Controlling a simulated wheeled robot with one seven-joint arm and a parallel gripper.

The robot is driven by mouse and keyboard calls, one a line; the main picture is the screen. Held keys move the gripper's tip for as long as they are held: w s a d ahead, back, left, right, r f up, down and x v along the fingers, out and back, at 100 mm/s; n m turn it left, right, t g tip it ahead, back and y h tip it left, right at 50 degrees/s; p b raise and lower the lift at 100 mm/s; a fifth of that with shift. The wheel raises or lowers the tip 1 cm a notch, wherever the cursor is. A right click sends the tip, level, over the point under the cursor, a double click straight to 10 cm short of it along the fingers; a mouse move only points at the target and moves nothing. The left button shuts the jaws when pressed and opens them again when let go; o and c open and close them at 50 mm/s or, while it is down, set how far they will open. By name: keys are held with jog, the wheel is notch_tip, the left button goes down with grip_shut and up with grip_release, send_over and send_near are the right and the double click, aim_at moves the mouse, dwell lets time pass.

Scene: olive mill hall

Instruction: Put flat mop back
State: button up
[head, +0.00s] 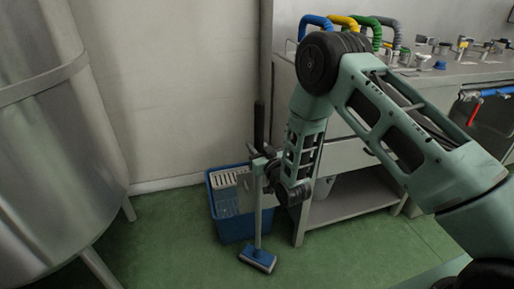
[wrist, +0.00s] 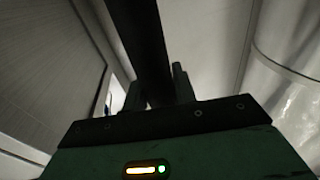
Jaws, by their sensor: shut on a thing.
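The flat mop stands upright in the head view, with a dark upper handle (head: 259,125), a grey lower pole (head: 258,220) and a blue flat head (head: 258,261). The head is at or just above the green floor; I cannot tell if it touches. My gripper (head: 262,160) is shut on the mop's handle. In the wrist view the dark handle (wrist: 148,45) runs up between the two fingers (wrist: 158,90). A blue bucket (head: 232,226) with a grey wringer (head: 226,180) stands right behind the pole, partly hidden by the mop and my arm.
A large steel tank (head: 60,140) on legs fills the left. A steel bench (head: 350,155) with a lower shelf and coloured hoses (head: 342,21) stands at the right. A pale wall (head: 170,80) is behind. Green floor (head: 180,245) is clear between tank and bucket.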

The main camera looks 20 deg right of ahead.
jog(key=o, duration=1)
jog(key=shift+f, duration=0.1)
